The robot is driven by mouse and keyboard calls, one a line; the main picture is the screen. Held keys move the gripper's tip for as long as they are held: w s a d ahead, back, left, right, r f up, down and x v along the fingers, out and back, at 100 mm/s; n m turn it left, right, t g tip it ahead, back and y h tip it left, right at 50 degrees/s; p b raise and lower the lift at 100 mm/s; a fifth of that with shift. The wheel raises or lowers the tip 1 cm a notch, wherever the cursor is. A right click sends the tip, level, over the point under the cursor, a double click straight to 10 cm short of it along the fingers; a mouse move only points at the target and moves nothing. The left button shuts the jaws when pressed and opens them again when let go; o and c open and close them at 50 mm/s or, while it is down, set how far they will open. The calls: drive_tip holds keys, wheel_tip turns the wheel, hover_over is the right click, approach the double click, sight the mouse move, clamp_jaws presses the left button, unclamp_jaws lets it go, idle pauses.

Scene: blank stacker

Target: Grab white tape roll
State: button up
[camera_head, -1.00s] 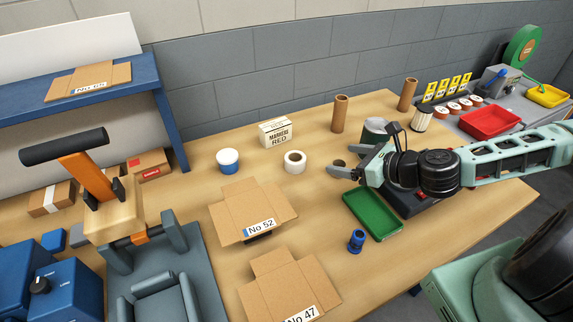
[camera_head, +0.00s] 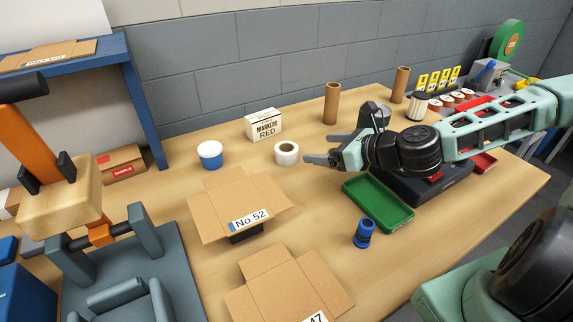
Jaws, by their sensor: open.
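The white tape roll (camera_head: 286,153) stands in the middle of the wooden table, its brown core ring showing on top. My gripper (camera_head: 318,148) reaches in from the right with its two grey fingers apart and nothing between them. The fingers point left toward the roll. The nearer fingertip appears close to the roll's right side; I cannot tell whether it touches. The roll is not between the fingers as far as I can see.
A white and blue tub (camera_head: 210,155) and a marker box (camera_head: 264,124) stand left of and behind the roll. A cardboard piece (camera_head: 205,215) lies in front. A green tray (camera_head: 378,207) and a blue cylinder (camera_head: 364,233) are at front right. A brown tube (camera_head: 331,103) stands behind.

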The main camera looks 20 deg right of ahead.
approach(281, 149)
drive_tip(key=x, duration=0.4)
drive_tip(key=shift+w+r, duration=0.1)
drive_tip(key=shift+r, duration=0.25)
drive_tip(key=shift+f+p+x, duration=0.2)
drive_tip(key=shift+p+x, duration=0.25)
drive_tip(key=shift+x, duration=2.4)
drive_tip(key=c, duration=1.1)
